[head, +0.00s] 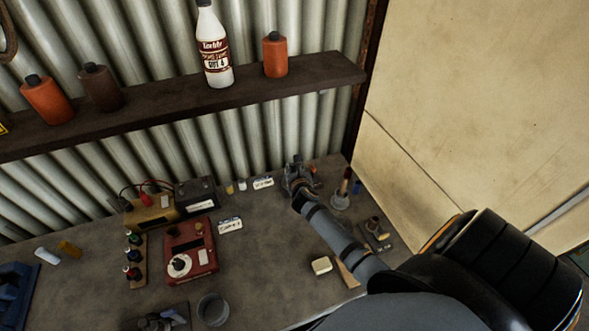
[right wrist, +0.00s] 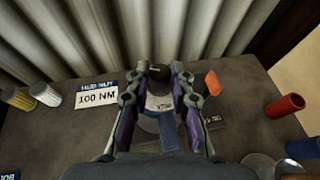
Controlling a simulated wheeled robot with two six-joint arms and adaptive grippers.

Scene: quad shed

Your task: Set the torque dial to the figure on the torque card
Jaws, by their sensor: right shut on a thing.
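A red box (head: 203,262) stands on the bench in the head view, with a white round dial (head: 180,265) that has a dark centre. The dial's setting is too small to read. A white card (head: 263,183) stands at the back of the bench; in the right wrist view the card (right wrist: 97,95) reads "100 NM" under a blue header too blurred to read surely. My right gripper (head: 298,175) is at the back of the bench, right of that card and well away from the dial. In the right wrist view the gripper (right wrist: 159,76) is shut on a dark rounded thing (right wrist: 159,70).
A shelf (head: 225,95) with bottles hangs above. The bench is clear between cup and pale block (head: 321,265).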

